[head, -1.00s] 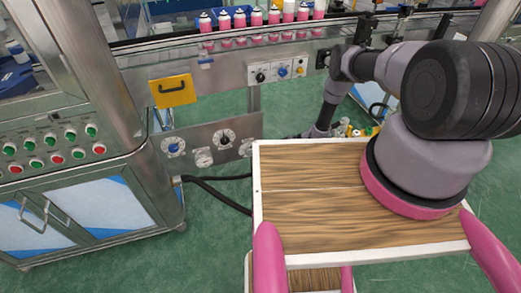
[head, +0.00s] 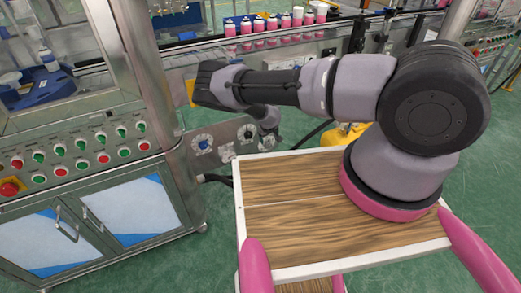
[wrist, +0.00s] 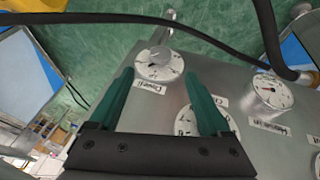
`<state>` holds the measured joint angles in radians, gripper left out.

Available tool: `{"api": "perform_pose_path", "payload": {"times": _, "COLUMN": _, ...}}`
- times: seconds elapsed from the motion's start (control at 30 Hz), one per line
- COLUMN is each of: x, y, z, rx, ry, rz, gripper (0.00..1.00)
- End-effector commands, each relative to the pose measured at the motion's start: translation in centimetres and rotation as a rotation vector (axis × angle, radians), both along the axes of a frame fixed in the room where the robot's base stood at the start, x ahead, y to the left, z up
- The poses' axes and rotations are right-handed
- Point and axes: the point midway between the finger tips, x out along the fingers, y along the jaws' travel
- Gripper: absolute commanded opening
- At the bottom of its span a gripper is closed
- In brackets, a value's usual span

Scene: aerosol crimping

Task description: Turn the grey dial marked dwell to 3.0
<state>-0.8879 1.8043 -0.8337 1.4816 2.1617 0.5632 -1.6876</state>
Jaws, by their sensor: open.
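The grey dwell dial (wrist: 160,55) is in the wrist view, top centre. It has a round white scale plate and a "Dwell" label, seen turned. My gripper (wrist: 161,76) is open and empty. Its two dark green fingers point towards the dial, with the dial just beyond the gap between their tips. I cannot make out the reading. In the head view the dial panel (head: 215,170) is beside the steel cabinet, partly behind my arm; my fingers cannot be made out there.
Another dial (wrist: 267,93) stands to the right in the wrist view. A further dial face (wrist: 190,123) is partly hidden by my right finger. Black cables cross the top of that view. A steel cabinet (head: 105,190) with buttons stands left of the panel in the head view.

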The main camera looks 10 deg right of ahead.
Motion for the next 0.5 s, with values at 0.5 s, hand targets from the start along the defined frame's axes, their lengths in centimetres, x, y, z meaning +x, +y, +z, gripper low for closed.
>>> {"api": "perform_pose_path", "payload": {"times": 0.5, "x": 3.7, "y": -0.9, "z": -6.4, "rx": -0.005, "ry": -0.012, "rz": -0.002, "gripper": 0.81}}
